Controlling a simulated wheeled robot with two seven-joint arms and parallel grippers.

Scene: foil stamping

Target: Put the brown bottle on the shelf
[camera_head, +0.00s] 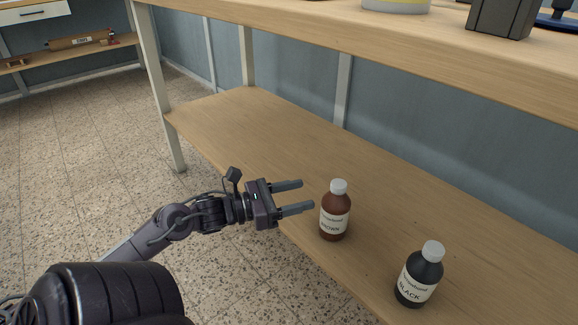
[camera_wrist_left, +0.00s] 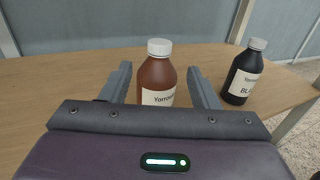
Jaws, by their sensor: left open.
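The brown bottle (camera_head: 335,212) has a white cap and a pale label and stands upright on the lower wooden shelf (camera_head: 250,125). My left gripper (camera_head: 308,195) is open and empty, with its fingertips pointing at the bottle from its left, a short way apart from it. In the left wrist view the brown bottle (camera_wrist_left: 157,77) stands just beyond the gap between the two fingers of the left gripper (camera_wrist_left: 160,85). Its lower part is hidden there by the gripper body. My right gripper is not in view.
A black bottle (camera_head: 420,274) with a white cap stands upright to the right of the brown one, and also shows in the left wrist view (camera_wrist_left: 243,73). The wooden tabletop (camera_head: 330,38) overhangs the lower shelf. A white leg (camera_head: 160,90) stands at its left end. The shelf's left part is clear.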

